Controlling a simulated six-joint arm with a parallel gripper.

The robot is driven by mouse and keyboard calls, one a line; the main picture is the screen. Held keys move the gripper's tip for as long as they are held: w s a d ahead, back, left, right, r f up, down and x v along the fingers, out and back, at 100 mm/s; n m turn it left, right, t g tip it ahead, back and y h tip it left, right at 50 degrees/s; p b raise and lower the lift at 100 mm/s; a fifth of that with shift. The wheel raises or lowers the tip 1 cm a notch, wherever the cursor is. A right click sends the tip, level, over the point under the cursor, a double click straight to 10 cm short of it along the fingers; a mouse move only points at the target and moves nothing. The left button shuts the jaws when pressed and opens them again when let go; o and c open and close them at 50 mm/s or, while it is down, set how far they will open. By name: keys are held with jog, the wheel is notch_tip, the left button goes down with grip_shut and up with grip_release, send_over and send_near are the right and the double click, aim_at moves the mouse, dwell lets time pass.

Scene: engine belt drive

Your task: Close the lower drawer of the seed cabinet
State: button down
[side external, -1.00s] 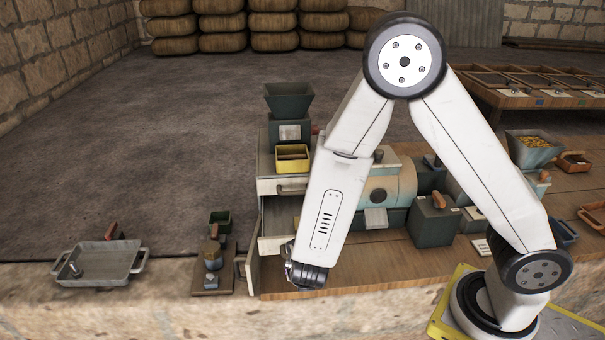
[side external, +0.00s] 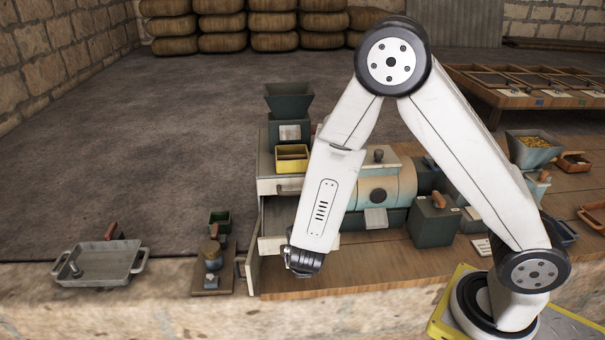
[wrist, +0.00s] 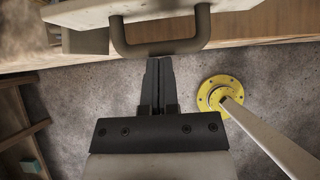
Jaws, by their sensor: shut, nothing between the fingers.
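The seed cabinet (side external: 267,168) stands left of centre in the side external view. Its upper drawer has a pale front (side external: 272,187) with a handle. The lower drawer (side external: 270,245) shows a pale front below a dark opening; my wrist covers its right part. How far it stands out is hard to tell. My gripper (side external: 302,272) is low in front of this drawer. In the wrist view, my gripper (wrist: 160,62) is shut and empty, its tips close to a grey U-shaped handle (wrist: 122,38) on a pale front (wrist: 90,12). Contact cannot be told.
An open door panel (side external: 252,268) with a handle stands at the cabinet's left. A metal tray (side external: 105,262) and a small wooden stand (side external: 212,275) lie further left. A yellow box (side external: 292,158) and a hopper (side external: 289,100) sit above.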

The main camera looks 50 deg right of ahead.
send_near(295, 214)
jog(key=x, duration=0.4)
jog(key=shift+w+f, duration=0.25)
jog(key=shift+f, duration=0.05)
dwell(0.3)
jog(key=shift+s+a+r, duration=0.15)
jog(key=shift+s+a, duration=0.35)
jog(key=shift+a, duration=0.05)
jog(key=shift+s+a+r, duration=0.25)
jog(key=shift+s+a, duration=0.6)
jog(key=shift+v, duration=5.05)
